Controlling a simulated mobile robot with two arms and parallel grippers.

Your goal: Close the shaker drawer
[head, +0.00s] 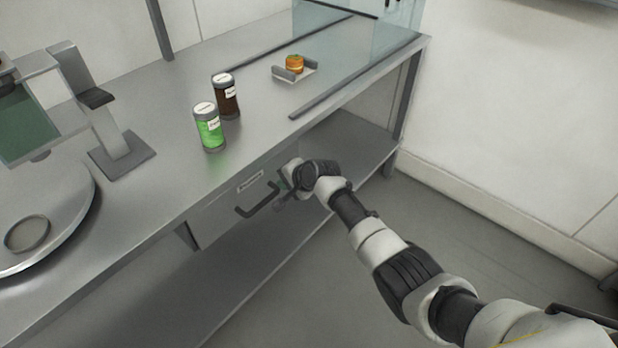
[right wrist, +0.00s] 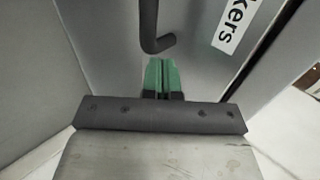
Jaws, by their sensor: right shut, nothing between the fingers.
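The shaker drawer (head: 213,217) hangs under the metal table. Its grey front carries a white label and a dark bar handle (head: 256,204). The front looks about flush with the table edge, but I cannot tell whether a small gap is left. My right gripper (head: 283,186) is shut and empty at the right end of the drawer front, beside the handle. In the right wrist view, its green fingertips (right wrist: 161,74) point at the drawer front (right wrist: 200,70), just below the handle's bent end (right wrist: 158,42). They touch it or nearly so. My left gripper is not in view.
A green-filled shaker (head: 208,130) and a brown-filled shaker (head: 227,97) stand on the table (head: 170,180) above the drawer. An orange item sits on a small grey holder (head: 308,72) farther back. A lower shelf (head: 270,255) runs beneath. The floor at right is clear.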

